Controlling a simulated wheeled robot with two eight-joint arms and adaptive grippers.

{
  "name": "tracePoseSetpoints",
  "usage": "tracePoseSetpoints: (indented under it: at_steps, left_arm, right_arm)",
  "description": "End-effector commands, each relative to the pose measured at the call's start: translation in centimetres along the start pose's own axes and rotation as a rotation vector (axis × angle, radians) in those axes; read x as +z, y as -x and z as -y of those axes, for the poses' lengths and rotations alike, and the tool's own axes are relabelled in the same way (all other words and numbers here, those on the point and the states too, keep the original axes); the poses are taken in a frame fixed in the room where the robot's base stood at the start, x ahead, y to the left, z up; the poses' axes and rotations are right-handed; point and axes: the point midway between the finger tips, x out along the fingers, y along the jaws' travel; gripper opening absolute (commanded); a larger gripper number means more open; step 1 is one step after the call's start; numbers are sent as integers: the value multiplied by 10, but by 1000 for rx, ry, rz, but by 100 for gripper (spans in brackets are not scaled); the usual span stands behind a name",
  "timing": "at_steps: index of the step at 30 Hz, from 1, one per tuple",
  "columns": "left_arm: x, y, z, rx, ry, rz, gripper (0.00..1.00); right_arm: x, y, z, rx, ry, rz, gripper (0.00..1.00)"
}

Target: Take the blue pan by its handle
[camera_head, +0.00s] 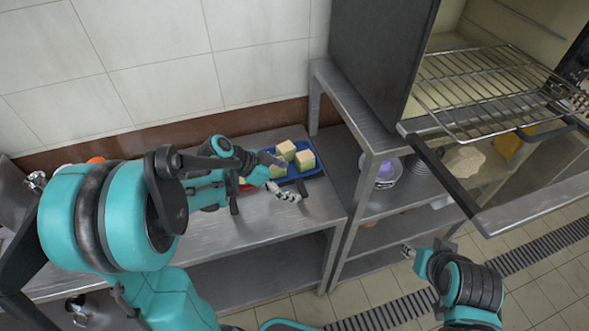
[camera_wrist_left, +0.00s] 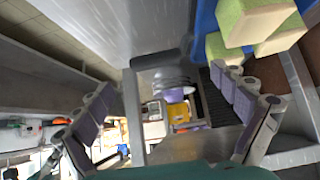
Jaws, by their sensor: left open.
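The blue pan (camera_head: 318,172) lies on the steel counter against the wall, holding pale yellow-green cubes (camera_head: 305,160). It also shows at the top of the left wrist view (camera_wrist_left: 203,22). A dark bar that looks like its handle (camera_head: 302,188) points toward the counter's front; a dark rounded bar (camera_wrist_left: 155,57) shows in the left wrist view. My left gripper (camera_head: 279,177) is open and empty at the pan's left, its fingers spread either side of the view in the left wrist view (camera_wrist_left: 172,100). My right gripper (camera_head: 408,251) is small and mostly hidden, low at right.
A steel shelf rack (camera_head: 372,140) with a purple-and-white item stands right of the counter. An open oven with a wire rack (camera_head: 485,90) and lowered door is at upper right. An orange item (camera_head: 96,160) sits behind my left arm. The counter front is clear.

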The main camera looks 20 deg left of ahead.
Motion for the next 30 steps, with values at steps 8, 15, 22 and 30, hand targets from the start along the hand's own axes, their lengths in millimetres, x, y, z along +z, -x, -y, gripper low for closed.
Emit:
tracePoseSetpoints:
  at_steps: [8,15,22,30]
  left_arm:
    - [6,-37,0,1,-1,2,97]
    - [3,-55,0,-1,1,2,97]
    - [3,-54,0,-1,2,2,70]
    - [4,-54,0,-1,3,4,21]
  right_arm:
    - [13,-18,0,0,0,0,40]
    - [16,-22,0,0,0,0,40]
    - [15,-21,0,0,0,0,40]
    - [15,-22,0,0,0,0,40]
